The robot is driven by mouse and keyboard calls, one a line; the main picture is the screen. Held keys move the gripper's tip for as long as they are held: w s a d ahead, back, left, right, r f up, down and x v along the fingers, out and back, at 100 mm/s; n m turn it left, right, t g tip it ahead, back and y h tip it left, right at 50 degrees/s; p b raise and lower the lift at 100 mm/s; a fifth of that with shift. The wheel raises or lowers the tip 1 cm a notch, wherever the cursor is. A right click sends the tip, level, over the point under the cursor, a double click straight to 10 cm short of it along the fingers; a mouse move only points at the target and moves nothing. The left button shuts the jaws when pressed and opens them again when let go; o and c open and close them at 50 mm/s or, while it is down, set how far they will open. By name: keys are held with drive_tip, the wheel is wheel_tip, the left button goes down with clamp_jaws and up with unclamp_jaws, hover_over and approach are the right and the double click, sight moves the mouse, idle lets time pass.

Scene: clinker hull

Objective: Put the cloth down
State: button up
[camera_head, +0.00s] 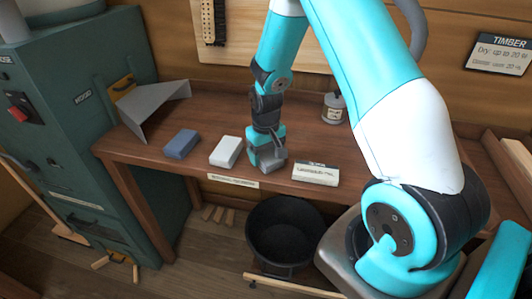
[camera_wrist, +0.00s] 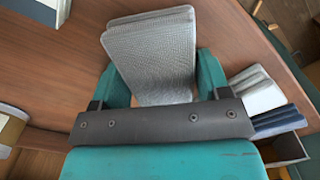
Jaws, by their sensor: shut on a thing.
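The grey folded cloth (camera_wrist: 150,62) is between the two teal fingers of my gripper (camera_wrist: 162,78) in the wrist view. My gripper is shut on it, and the cloth's far part sticks out past the fingers. In the head view the grey cloth (camera_head: 270,161) shows under my gripper (camera_head: 264,147), at the front part of the wooden bench (camera_head: 300,205). It is low over the bench top or touching it; I cannot tell which. Its part between the fingers is hidden.
Left of the held cloth lie a white folded piece (camera_head: 226,151) and a blue one (camera_head: 181,143). A white label block (camera_head: 315,174) stands close on the right. A small bottle (camera_head: 333,107) is behind. A black bucket (camera_head: 285,238) stands on the floor below the front edge.

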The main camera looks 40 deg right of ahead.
sight(266, 152)
drive_tip(key=o, duration=0.9)
drive_tip(key=shift+f, duration=0.1)
drive_tip(key=shift+r, duration=0.5)
wheel_tip(266, 152, up, 11)
drive_tip(key=b, duration=0.1)
drive_tip(key=s+a+r+n+y, duration=0.1)
drive_tip(key=s+a+r+n, duration=0.3)
drive_tip(key=a, duration=0.4)
drive_tip(key=s+a+r+n+y, duration=0.1)
drive_tip(key=s+a+r, duration=0.45)
drive_tip(key=a, duration=0.25)
drive_tip(key=s+a+r+n+y, duration=0.2)
drive_tip(key=s+a, duration=0.4)
drive_tip(key=s, duration=0.6)
drive_tip(key=shift+s+a+n, duration=0.2)
drive_tip(key=shift+n, duration=0.5)
